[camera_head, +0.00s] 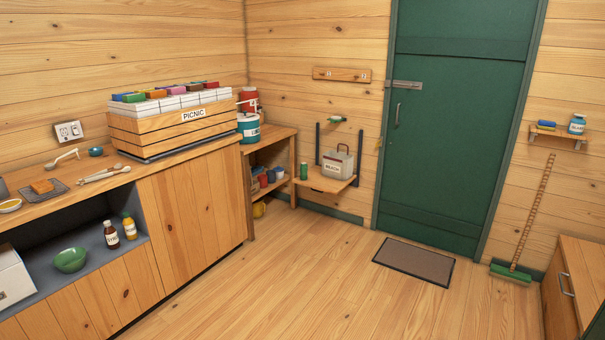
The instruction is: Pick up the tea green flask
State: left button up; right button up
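A small green cylinder (304,171) stands upright at the left edge of the low wall shelf (326,184), left of the grey bag. It is the nearest match to the tea green flask, but it is too small to tell for sure. A teal container with a white label (249,128) stands on the wooden side unit in front of a red container (248,100). Neither of my grippers is in view.
A grey bag (338,163) sits on the wall shelf. A doormat (414,262) lies before the green door (455,120). The middle floor is clear.

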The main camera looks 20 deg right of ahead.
aim_at(304, 165)
jog(key=i+l+z, duration=0.6)
jog(key=i+z, duration=0.15)
jog(key=i, duration=0.35)
jog(key=i+z, duration=0.35)
jog(key=i, duration=2.05)
jog(key=l+z, duration=0.05)
jog(key=l, duration=0.05)
